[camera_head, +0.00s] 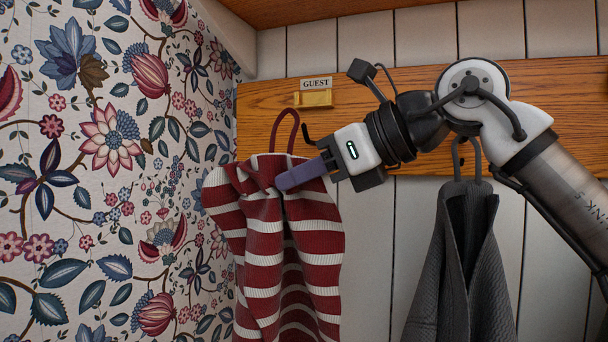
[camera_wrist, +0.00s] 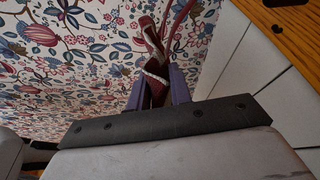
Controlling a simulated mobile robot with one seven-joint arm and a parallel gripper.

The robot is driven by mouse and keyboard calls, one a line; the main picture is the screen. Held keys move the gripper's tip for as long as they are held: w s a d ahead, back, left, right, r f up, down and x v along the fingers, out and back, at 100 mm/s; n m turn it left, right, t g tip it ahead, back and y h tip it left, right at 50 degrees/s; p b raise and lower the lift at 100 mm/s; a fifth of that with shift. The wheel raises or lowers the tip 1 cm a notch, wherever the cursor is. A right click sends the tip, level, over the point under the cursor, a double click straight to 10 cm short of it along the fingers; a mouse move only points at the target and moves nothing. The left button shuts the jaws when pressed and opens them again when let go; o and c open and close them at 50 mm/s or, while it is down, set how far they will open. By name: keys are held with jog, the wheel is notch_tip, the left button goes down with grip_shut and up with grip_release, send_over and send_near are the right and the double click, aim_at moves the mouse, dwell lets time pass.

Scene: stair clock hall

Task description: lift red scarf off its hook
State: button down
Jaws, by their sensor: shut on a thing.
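The red scarf (camera_head: 265,240) with white stripes hangs in front of the panelled wall in the head view. My gripper (camera_head: 283,182) comes from the right and is shut on its gathered top. In the wrist view the scarf (camera_wrist: 155,72) is pinched between the two purple fingers (camera_wrist: 156,80). A dark red loop (camera_head: 285,113) stands up from the scarf's top.
A dark grey garment (camera_head: 450,265) hangs by its loop on the right, below my arm. The wooden rail (camera_head: 260,110) runs along the wall, with a shelf (camera_head: 320,8) above. Flowered wallpaper (camera_head: 100,180) covers the wall close on the left.

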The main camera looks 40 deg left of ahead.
jog(key=shift+s, duration=0.1)
jog(key=shift+s+d+b, duration=0.25)
jog(key=shift+s+b, duration=0.05)
jog(key=shift+s, duration=0.65)
jog(key=shift+s+d+b, duration=0.25)
jog(key=shift+s, duration=0.7)
jog(key=shift+s+d+b, duration=0.25)
jog(key=shift+s+b, duration=0.05)
jog(key=shift+s, duration=0.65)
